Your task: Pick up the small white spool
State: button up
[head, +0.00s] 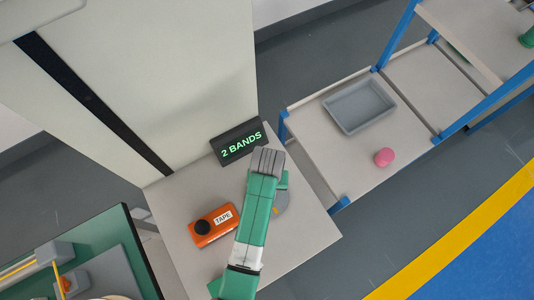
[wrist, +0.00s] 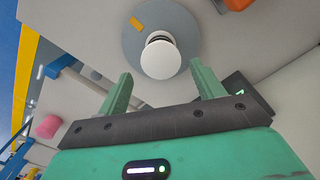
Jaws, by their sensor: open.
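The small white spool (wrist: 160,58) shows in the wrist view as a round white top over a grey disc (wrist: 187,27) with an orange mark. It lies ahead of my gripper, between the lines of its two green fingers. My gripper (wrist: 157,88) is open, with nothing between the fingers. In the head view my green arm reaches over the small table, and the arm hides the spool. Part of the grey disc (head: 281,205) shows to the right of my arm there.
An orange tape dispenser (head: 213,225) stands left of my arm. A blue-framed shelf at right holds a grey tray (head: 359,105) and a pink lump (head: 384,157). The table's front right is clear.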

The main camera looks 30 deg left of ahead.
jog(key=shift+a+f+b, duration=0.1)
jog(key=shift+f+b, duration=0.35)
jog(key=shift+f, duration=3.35)
jog(key=c, duration=1)
notch_tip(320, 180, up, 10)
jog(key=shift+r+p, duration=0.1)
jog(key=shift+p, duration=0.6)
